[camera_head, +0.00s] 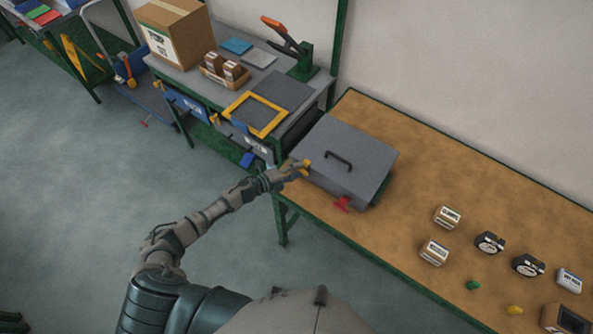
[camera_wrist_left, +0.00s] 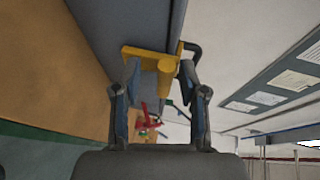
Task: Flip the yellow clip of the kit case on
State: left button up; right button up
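The closed grey kit case (camera_head: 350,155) sits on the wooden-topped bench, with a black handle on its lid. Its yellow clip (camera_head: 304,164) is at the left end of the front side, right at my left gripper (camera_head: 297,169). In the left wrist view the yellow clip (camera_wrist_left: 163,68) sticks out between the two fingertips of the left gripper (camera_wrist_left: 159,80). The fingers are spread apart with room between them; whether one touches the clip I cannot tell. A red clip (camera_head: 342,203) is at the right end of the case's front and also shows in the left wrist view (camera_wrist_left: 148,122). My right gripper is not in view.
The wooden bench (camera_head: 405,215) holds small boxes (camera_head: 447,216), black gauges (camera_head: 489,242) and green and yellow pieces to the right. A grey table (camera_head: 200,82) with a carton and a yellow frame stands to the left of the case. Bare bench lies just right of the case.

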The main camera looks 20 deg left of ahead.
pick_arm(q)
jog(key=shift+r, duration=0.15)
jog(key=v, duration=1.2)
jog(key=shift+f, duration=0.2)
